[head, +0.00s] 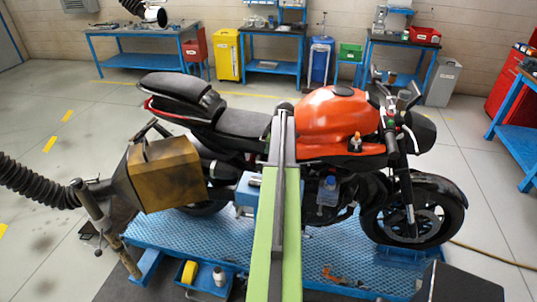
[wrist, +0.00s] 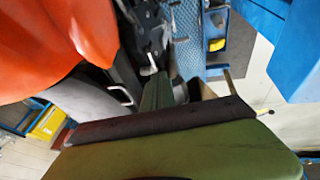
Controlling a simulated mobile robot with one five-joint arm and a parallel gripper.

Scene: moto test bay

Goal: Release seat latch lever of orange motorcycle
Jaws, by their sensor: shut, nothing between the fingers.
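The orange motorcycle (head: 331,117) stands upright on a blue platform, front wheel to the right. Its dark seat (head: 242,122) lies left of the orange tank, and the raised rear seat (head: 178,93) is further left. My green arm reaches up the middle of the head view and crosses in front of the bike. My gripper (head: 283,108) is at its far end by the seat-tank gap; it is shut and empty. In the wrist view the orange tank (wrist: 45,35) fills the upper left. I cannot pick out the seat latch lever for certain; my arm hides part of the bike's side.
A brown-yellow box (head: 168,174) with a black hose stands close at the bike's rear left. The blue platform (head: 220,240) spreads under the bike. A blue box (head: 248,191) sits beside my arm. Benches and a yellow bin (head: 227,54) line the back wall; floor between is clear.

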